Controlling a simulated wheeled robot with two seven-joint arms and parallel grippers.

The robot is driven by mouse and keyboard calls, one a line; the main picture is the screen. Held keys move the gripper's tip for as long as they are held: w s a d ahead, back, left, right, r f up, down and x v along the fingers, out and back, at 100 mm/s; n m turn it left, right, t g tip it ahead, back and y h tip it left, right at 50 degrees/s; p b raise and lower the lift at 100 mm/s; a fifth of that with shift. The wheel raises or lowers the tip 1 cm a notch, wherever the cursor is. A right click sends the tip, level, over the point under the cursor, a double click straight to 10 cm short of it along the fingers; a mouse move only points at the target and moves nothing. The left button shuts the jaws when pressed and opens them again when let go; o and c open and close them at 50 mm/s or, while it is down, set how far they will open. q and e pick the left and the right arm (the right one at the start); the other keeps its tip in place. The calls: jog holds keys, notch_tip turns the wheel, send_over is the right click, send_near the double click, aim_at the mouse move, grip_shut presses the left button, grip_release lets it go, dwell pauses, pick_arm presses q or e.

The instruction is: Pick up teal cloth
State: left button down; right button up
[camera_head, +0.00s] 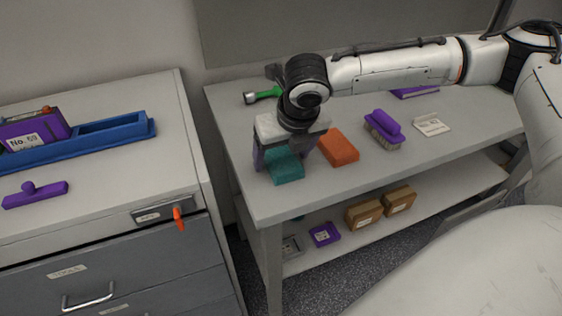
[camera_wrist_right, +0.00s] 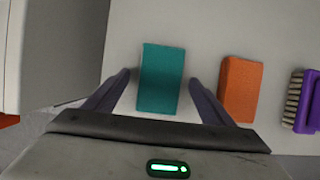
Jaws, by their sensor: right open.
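The teal cloth (camera_head: 287,168) is a folded block lying on the grey table near its left front corner. In the right wrist view the teal cloth (camera_wrist_right: 161,78) lies ahead of and between the two finger lines. My right gripper (camera_head: 283,160) is above it, pointing down, and partly covers it in the head view. In the right wrist view the right gripper (camera_wrist_right: 160,82) is open, with one finger on each side of the cloth and a gap on both sides. I cannot tell the exact height of the fingertips. My left gripper is not in view.
An orange block (camera_head: 338,147) lies close to the right of the cloth. A purple brush (camera_head: 383,129), a white card (camera_head: 432,125) and a green-handled tool (camera_head: 262,95) are also on the table (camera_head: 235,133). A drawer cabinet (camera_head: 110,220) stands to the left across a narrow gap.

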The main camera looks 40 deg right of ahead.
aim_at(282, 160)
jog(key=c, duration=1.2)
jog(key=shift+o, duration=0.2)
notch_tip(282, 160, up, 10)
jog(key=p, duration=0.1)
jog(key=shift+o, duration=1)
jog(key=shift+c, duration=0.5)
